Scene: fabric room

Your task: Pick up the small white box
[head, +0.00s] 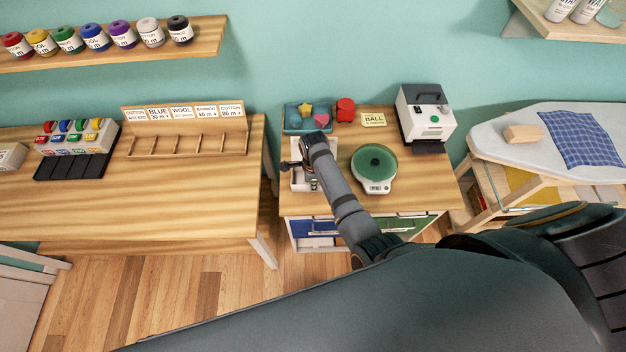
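My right gripper (293,165) is over the left side of the small middle table, at a white open-topped box or tray (299,185). The gripper and wrist cover much of this tray, and small items inside are too small to make out. Whether the fingers are open or shut, or touch anything, I cannot tell. Another small white box (9,157) with a printed label sits on the long wooden table at the far left, partly cut by the picture's edge. My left gripper is not in view.
The middle table (412,190) also holds a green-topped scale (374,163), a blue tray (291,125) of shapes, a red object (345,109) and a black-and-white machine (427,115). The long table (190,200) is clear in front. An ironing board (500,150) stands right.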

